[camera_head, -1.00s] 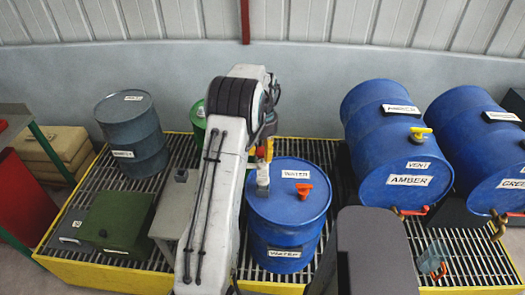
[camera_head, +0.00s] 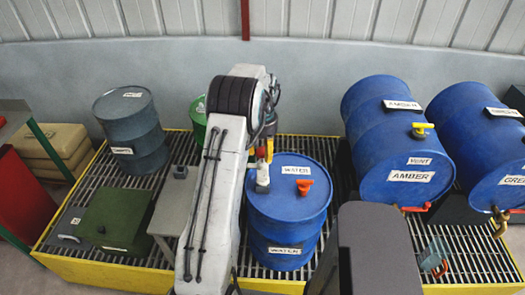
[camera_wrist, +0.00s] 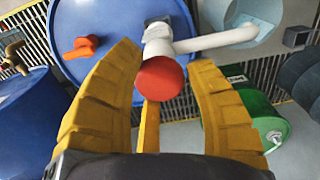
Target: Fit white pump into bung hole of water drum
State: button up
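The blue water drum (camera_head: 290,212) stands upright on the grating, with an orange fitting (camera_head: 303,187) on its lid. The white pump (camera_head: 262,178), with a red top, stands upright at the left side of that lid. In the wrist view the pump (camera_wrist: 158,40) shows its red knob facing me and its white spout pointing right. Its foot meets the lid, but the bung hole is hidden, so I cannot tell how deep it sits. My gripper (camera_wrist: 164,55) is open, its yellow fingers on both sides of the red knob with gaps. It is partly hidden by my arm in the head view.
A lying blue amber drum (camera_head: 400,140) is at the right. A grey stand (camera_head: 172,215) and a green box (camera_head: 115,220) are at the left.

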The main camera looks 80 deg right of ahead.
jog(key=o, duration=0.4)
notch_tip(320, 180, up, 12)
dwell(0.7)
jog(key=shift+d, duration=0.15)
dwell(0.6)
